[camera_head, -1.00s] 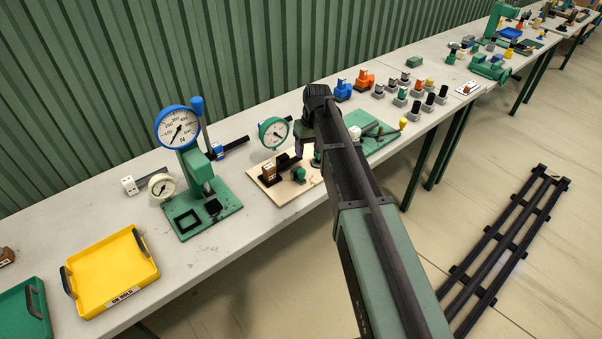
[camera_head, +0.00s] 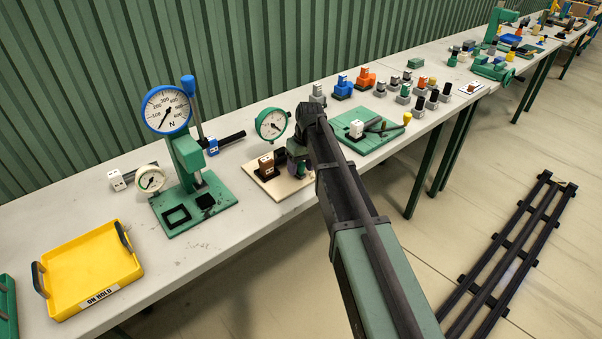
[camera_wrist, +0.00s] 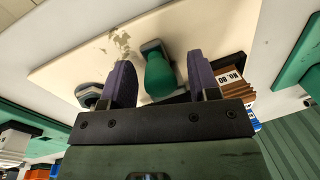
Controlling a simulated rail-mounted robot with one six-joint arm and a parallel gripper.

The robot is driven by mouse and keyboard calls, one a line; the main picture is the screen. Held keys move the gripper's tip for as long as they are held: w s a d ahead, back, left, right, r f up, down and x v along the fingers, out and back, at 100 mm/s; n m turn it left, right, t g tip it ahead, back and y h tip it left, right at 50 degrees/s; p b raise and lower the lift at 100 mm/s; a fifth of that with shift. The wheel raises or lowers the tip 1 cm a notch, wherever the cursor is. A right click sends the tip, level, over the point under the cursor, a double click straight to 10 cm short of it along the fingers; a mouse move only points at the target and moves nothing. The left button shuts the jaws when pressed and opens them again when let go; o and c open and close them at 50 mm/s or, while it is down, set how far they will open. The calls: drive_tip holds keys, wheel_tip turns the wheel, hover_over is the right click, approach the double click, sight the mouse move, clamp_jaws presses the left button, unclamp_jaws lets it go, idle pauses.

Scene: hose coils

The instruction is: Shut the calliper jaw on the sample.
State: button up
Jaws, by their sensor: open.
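The calliper stands on a cream board (camera_head: 284,196), with a green-rimmed dial (camera_head: 271,124) above it. The brown sample (camera_head: 266,163), topped with a white label, sits in the dark fixture on the board; it also shows at the right in the wrist view (camera_wrist: 231,82). My gripper (camera_head: 298,168) is low over the board, just right of the sample. In the wrist view its purple fingers (camera_wrist: 162,82) are open, one on each side of a green knob (camera_wrist: 159,73). I cannot tell whether they touch it. My arm hides the knob in the head view.
A green force-gauge stand (camera_head: 190,205) is to the left, then a yellow tray (camera_head: 101,293) marked ON HOLD. A green plate with a lever (camera_head: 372,143) lies close to the right of my arm. Bare bench top shows between stand and tray.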

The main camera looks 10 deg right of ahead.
drive_tip(key=shift+r, duration=0.1)
drive_tip(key=shift+a, duration=0.1)
drive_tip(key=c, duration=0.7)
clamp_jaws()
drive_tip(key=shift+d, duration=0.2)
drive_tip(key=shift+w+a, duration=0.35)
drive_tip(key=shift+w, duration=0.4)
drive_tip(key=shift+w+a, duration=0.35)
drive_tip(key=shift+w, duration=0.35)
drive_tip(key=o, duration=0.7)
unclamp_jaws()
drive_tip(key=shift+s, duration=0.1)
wheel_tip(320, 180, up, 11)
drive_tip(key=d+p, duration=0.1)
drive_tip(key=p, duration=1)
drive_tip(key=shift+w+d, duration=0.25)
drive_tip(key=shift+d, duration=0.1)
